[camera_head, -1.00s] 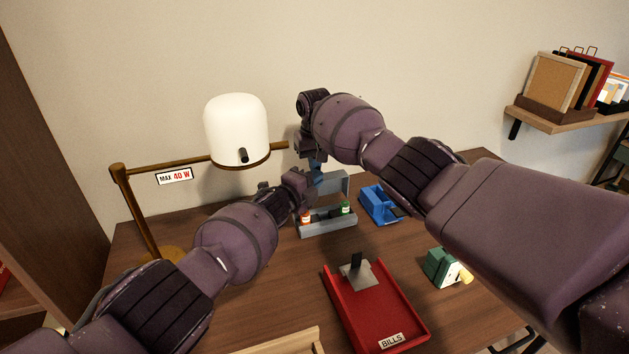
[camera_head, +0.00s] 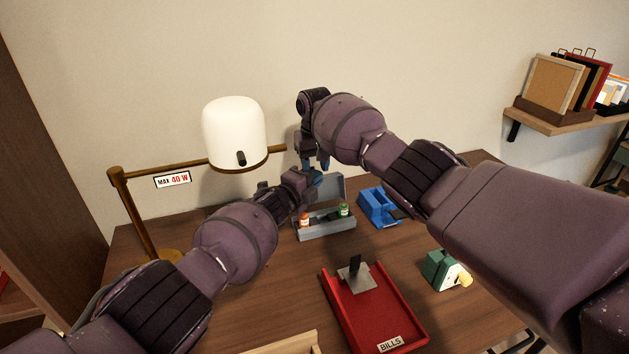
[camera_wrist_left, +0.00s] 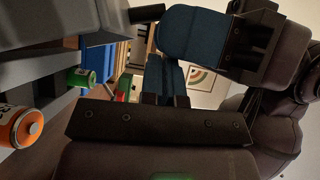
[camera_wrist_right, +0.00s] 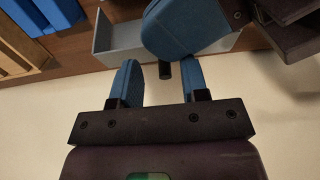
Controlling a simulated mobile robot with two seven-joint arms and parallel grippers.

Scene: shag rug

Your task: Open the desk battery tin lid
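The grey battery tin (camera_head: 326,233) stands at the back of the desk. An orange battery (camera_head: 304,220) and a green battery (camera_head: 343,210) show in it. Its lid (camera_head: 335,187) is raised at the back, partly hidden by my grippers. A dark knob on the lid shows in the right wrist view (camera_wrist_right: 165,71). My right gripper (camera_wrist_right: 160,75) is open, its fingers apart near the knob. My left gripper (camera_wrist_left: 165,70) has its fingers together, beside the tin and close to the right gripper. Both batteries also show in the left wrist view, orange (camera_wrist_left: 20,128) and green (camera_wrist_left: 80,77).
A blue box (camera_head: 379,207) stands right of the tin. A red BILLS tray (camera_head: 372,320) and a green sharpener-like object (camera_head: 440,268) lie nearer. A lamp with a white shade (camera_head: 235,130) stands left. My arms cross close together over the desk.

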